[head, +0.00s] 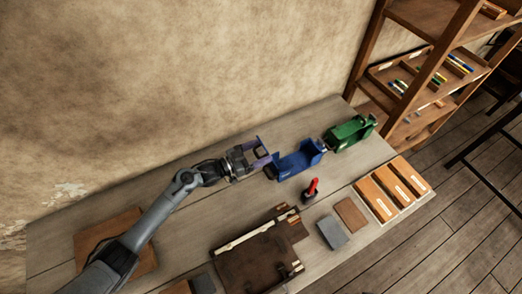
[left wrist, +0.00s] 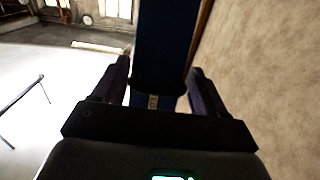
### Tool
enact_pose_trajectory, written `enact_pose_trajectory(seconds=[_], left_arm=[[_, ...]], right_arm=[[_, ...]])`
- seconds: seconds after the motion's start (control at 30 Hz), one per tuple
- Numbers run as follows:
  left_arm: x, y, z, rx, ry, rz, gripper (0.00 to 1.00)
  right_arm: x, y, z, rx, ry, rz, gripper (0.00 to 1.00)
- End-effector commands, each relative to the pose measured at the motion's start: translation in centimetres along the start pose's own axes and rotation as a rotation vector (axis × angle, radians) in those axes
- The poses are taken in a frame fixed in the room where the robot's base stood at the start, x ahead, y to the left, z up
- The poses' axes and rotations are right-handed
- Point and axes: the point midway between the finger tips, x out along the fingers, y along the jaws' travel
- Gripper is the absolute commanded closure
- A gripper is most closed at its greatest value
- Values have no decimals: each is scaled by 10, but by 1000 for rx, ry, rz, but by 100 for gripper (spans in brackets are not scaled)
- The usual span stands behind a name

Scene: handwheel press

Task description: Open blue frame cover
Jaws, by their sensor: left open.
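The blue frame (head: 300,160) stands on the grey bench near the wall, with an upright end on its left side. In the left wrist view a dark blue part (left wrist: 165,45) of it shows straight ahead, between my fingers. I cannot tell whether the cover is a separate part or how far it is raised. My left gripper (head: 262,150) is open just left of the blue frame, its fingers pointing toward it. In the left wrist view the gripper (left wrist: 157,92) has a finger on each side of the blue part; contact is not clear. My right gripper is not in view.
A green frame (head: 350,132) stands right of the blue one. A red-handled tool (head: 311,189) stands in front. The wall rises close behind.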

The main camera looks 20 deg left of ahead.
Motion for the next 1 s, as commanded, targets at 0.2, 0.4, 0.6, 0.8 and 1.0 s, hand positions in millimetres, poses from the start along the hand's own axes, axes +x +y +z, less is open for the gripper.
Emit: enact_pose_trajectory(seconds=[0.2, 0.4, 0.6, 0.8, 1.0], left_arm=[[8, 0, 0, 0, -1, 0, 28], [8, 0, 0, 0, -1, 0, 28], [8, 0, 0, 0, -1, 0, 54], [8, 0, 0, 0, -2, -1, 84], [4, -4, -3, 0, -15, -12, 91]], right_arm=[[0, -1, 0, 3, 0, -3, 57], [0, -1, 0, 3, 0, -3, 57], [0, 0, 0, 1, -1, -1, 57], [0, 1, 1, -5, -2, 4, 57], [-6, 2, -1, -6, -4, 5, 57]])
